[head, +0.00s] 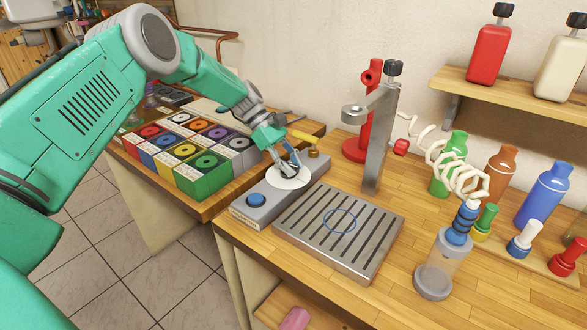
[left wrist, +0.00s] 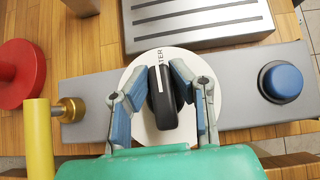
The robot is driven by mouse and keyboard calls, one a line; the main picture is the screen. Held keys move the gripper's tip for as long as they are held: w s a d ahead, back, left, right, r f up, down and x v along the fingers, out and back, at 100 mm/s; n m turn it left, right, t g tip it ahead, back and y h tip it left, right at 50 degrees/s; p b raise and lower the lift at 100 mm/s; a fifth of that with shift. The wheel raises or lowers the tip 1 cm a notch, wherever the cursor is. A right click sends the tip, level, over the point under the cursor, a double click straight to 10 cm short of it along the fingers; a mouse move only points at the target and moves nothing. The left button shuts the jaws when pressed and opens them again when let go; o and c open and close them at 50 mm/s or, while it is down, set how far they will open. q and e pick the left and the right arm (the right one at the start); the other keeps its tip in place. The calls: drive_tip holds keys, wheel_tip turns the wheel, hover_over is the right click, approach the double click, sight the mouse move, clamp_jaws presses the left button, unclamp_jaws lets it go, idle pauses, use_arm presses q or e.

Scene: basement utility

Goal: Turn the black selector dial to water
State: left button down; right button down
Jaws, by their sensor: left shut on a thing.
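The black selector dial (left wrist: 163,112) sits on a round white disc (left wrist: 133,76), which also shows in the head view (head: 299,182), on a grey panel (left wrist: 235,95). My left gripper (head: 288,174) is shut on the dial, with one blue-grey finger on each side of it in the left wrist view (left wrist: 160,82). The dial has a white line along its top end. That end points, slightly tilted, at printed letters reading "TER" on the disc; the rest of the word is hidden. In the head view the fingers cover most of the dial. My right gripper is not in view.
A blue button (head: 257,200) is on the panel's near end, and a yellow-handled brass fitting (head: 306,138) at its far end. A slotted metal tray (head: 337,232) and grey stand (head: 378,140) are beside it. Boxed coloured discs (head: 205,175) stand left; bottles stand right.

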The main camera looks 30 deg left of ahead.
use_arm(q)
drive_tip(key=shift+w+a+r, duration=0.1)
idle(0.5)
drive_tip(key=c, duration=1.6)
unclamp_jaws()
drive_tip(key=shift+o, duration=0.8)
drive_tip(key=shift+a, duration=0.1)
drive_tip(key=v, duration=1.2)
drive_tip(key=shift+w+a+f, duration=0.15)
drive_tip(key=shift+w+f, duration=0.1)
drive_tip(key=shift+w, duration=0.05)
